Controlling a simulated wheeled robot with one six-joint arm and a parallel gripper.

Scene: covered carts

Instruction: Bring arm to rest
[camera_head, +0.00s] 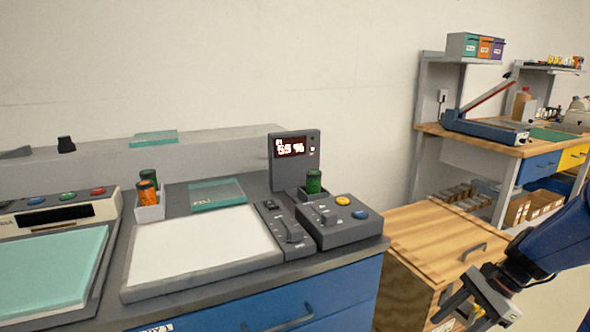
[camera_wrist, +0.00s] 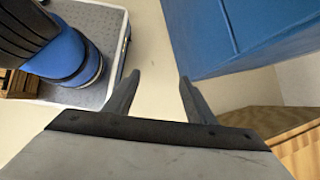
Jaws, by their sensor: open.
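My gripper (camera_head: 462,312) is at the lower right of the head view, at the end of my blue arm (camera_head: 550,240). It is in front of the wooden cabinet (camera_head: 425,235). In the wrist view my gripper (camera_wrist: 156,88) points toward the bare floor. Its two fingers stand apart with nothing between them, so it is open and empty. A blue cart side (camera_wrist: 235,35) is to the right of the fingers in the wrist view.
A grey-topped blue cart (camera_head: 330,290) carries a white plate (camera_head: 205,245), a control box (camera_head: 338,220) and a display reading about 55 % (camera_head: 292,150). Green and orange jars stand on it. A wooden workbench (camera_head: 500,142) is at the back right. Pale floor (camera_wrist: 150,50) shows between the fingers.

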